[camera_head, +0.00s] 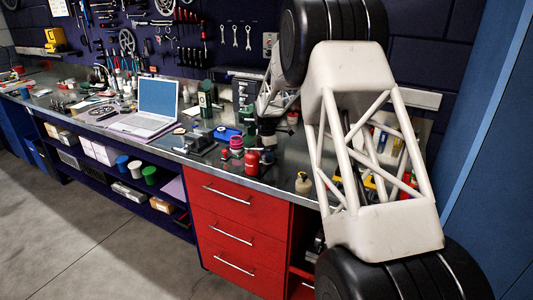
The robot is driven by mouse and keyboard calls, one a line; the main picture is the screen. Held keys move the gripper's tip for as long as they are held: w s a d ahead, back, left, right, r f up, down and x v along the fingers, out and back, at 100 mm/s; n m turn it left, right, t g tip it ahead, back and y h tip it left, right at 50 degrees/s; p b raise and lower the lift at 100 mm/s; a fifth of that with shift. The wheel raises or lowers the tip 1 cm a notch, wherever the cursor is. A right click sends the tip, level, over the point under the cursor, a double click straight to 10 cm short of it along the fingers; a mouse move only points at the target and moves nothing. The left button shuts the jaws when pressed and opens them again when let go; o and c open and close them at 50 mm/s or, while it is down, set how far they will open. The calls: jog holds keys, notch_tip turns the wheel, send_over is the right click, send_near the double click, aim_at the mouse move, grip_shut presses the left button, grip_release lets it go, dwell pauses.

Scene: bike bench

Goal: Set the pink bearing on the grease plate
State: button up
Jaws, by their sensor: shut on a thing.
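My gripper (268,138) is a small dark shape over the bench, at the lower end of my white arm. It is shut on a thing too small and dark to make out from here. A pink round item (236,143) stands on the bench just left of my gripper; I cannot tell whether it is the bearing. A flat blue piece (226,132) lies behind it. I cannot tell which item is the grease plate.
A dark metal vise-like block (196,142) and an open laptop (152,108) are further left. My arm hides much of the bench's right part. Tools hang on the wall.

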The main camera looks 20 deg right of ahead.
jog(key=shift+f, duration=0.15)
jog(key=o, duration=0.7)
jog(key=shift+r, duration=5.45)
